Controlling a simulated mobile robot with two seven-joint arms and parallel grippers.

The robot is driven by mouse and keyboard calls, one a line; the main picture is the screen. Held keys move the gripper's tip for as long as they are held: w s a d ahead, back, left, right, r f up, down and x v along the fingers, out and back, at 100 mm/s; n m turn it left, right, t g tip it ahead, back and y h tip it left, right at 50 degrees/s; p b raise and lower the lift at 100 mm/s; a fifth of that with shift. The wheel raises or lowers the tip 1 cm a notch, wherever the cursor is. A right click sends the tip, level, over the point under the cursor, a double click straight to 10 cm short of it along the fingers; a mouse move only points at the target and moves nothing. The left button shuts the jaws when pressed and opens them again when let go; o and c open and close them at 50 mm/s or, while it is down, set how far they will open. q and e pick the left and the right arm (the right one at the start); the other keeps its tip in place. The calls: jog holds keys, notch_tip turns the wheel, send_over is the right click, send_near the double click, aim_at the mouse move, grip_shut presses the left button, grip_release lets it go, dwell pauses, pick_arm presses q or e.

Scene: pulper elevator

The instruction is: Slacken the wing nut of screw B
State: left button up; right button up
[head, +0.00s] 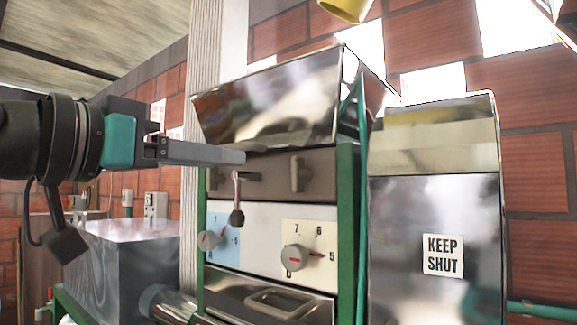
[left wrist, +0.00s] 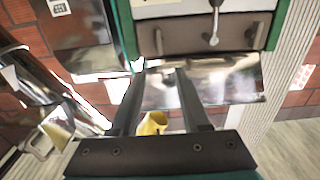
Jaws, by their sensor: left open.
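A brown panel (head: 272,163) on the steel machine carries two upright, bar-shaped parts that look like wing nuts. The right one (head: 298,175) is fully visible in the head view; it also shows at the upper left of the left wrist view (left wrist: 158,41). The other (head: 214,178) is partly behind my gripper; it shows in the left wrist view (left wrist: 250,34). No letter B is legible. My left gripper (head: 243,157) is open and empty in front of the panel. In the left wrist view its fingertips (left wrist: 159,70) point toward the first nut, apart from it.
A lever with a dark knob (head: 237,216) hangs between the nuts. Two dials (head: 294,258) (head: 210,239) sit below. A sloped steel hopper (head: 268,100) overhangs the panel. Green posts (head: 347,230) flank it. A "KEEP SHUT" steel cabinet (head: 432,215) stands at right.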

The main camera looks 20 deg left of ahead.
pick_arm(q)
jog(key=p, duration=0.2)
send_near(293, 166)
jog(key=x, duration=0.9)
jog(key=shift+s+r, duration=0.1)
jog(key=shift+c, duration=0.2)
grip_shut()
